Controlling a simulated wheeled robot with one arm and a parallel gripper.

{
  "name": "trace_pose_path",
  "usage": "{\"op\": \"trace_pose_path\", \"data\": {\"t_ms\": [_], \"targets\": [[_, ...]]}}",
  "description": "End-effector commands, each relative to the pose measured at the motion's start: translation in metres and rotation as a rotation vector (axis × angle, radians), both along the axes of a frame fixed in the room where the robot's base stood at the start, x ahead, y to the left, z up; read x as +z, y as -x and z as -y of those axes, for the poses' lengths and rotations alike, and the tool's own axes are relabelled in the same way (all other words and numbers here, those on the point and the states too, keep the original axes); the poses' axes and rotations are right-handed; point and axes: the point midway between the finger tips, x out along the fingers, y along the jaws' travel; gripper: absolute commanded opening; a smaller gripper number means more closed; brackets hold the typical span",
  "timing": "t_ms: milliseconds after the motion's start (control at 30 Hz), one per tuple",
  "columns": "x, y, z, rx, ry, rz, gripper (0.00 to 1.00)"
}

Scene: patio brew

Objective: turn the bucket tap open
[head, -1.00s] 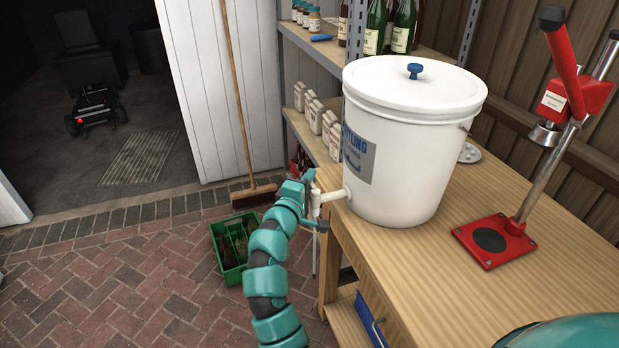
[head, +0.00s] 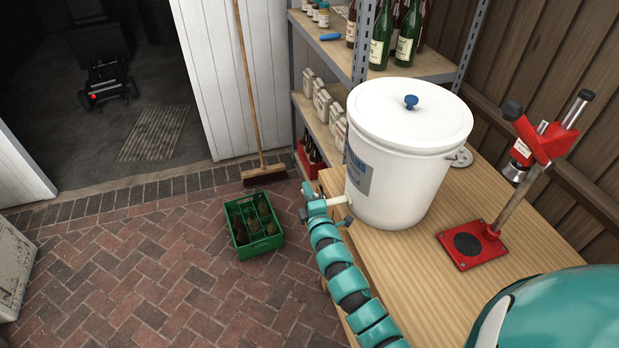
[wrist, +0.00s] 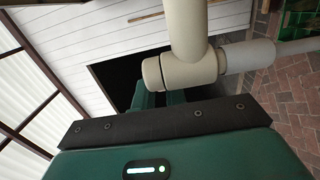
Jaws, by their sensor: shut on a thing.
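The white lidded bucket (head: 405,185) stands upright on the wooden bench, near its left edge. Its cream tap (head: 334,207) sticks out low on its left side, over the bench edge. My teal gripper (head: 312,197) is at the outer end of the tap, shut on it, and covers much of it. In the wrist view, the tap (wrist: 190,45) shows close up, with one pipe running up and one to the right. My dark fingers (wrist: 150,98) reach in below its round end cap. The tap handle is mostly hidden, so its angle cannot be told.
A red bottle capper (head: 470,245) stands on the bench (head: 420,285) to the right. A green crate with bottles (head: 252,225) is on the brick floor below left. Shelves with bottles (head: 420,62) stand behind the bucket. A broom (head: 262,172) leans on the white door.

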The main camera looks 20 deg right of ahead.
Motion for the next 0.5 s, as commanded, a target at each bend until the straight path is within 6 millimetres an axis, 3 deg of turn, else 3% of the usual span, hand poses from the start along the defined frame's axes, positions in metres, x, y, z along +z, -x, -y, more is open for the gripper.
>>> {"op": "trace_pose_path", "data": {"t_ms": [500], "targets": [[0.0008, 0.0080, -0.0068, 0.243, 0.000, 0.000, 0.00]]}}
